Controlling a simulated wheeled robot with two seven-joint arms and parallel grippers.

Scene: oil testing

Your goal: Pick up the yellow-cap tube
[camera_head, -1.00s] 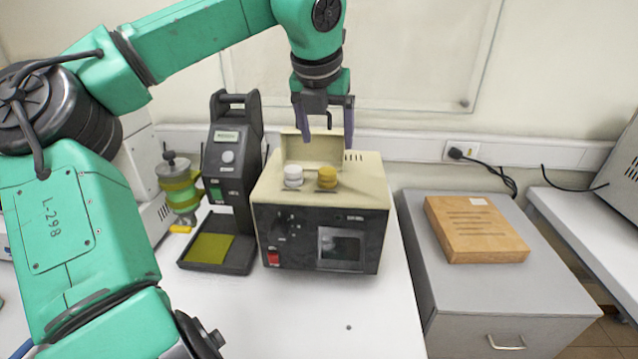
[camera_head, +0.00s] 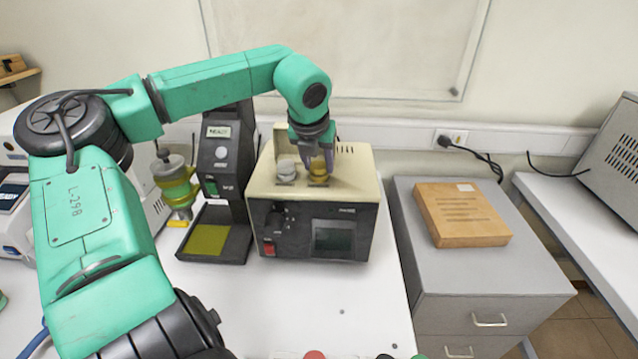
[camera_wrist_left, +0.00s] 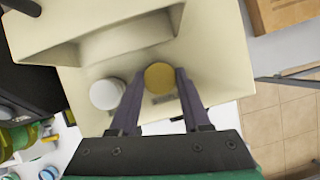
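The yellow-cap tube (camera_head: 319,173) stands in the top of a beige-and-black tester (camera_head: 350,190). Only its cap shows, and the tube below is hidden. My left gripper (camera_head: 319,163) is over it, pointing down. In the left wrist view, the yellow cap (camera_wrist_left: 160,77) lies between the two dark fingertips (camera_wrist_left: 160,80), which are spread to either side of it. Contact with the cap is not clear. A white-capped tube (camera_head: 286,171) stands just left of the yellow one, close to the left finger. My right gripper is not in view.
A black instrument (camera_head: 222,160) with a yellow plate stands left of the tester. A yellow-green jar (camera_head: 178,190) is beside it. The white table in front (camera_head: 290,305) is mostly clear.

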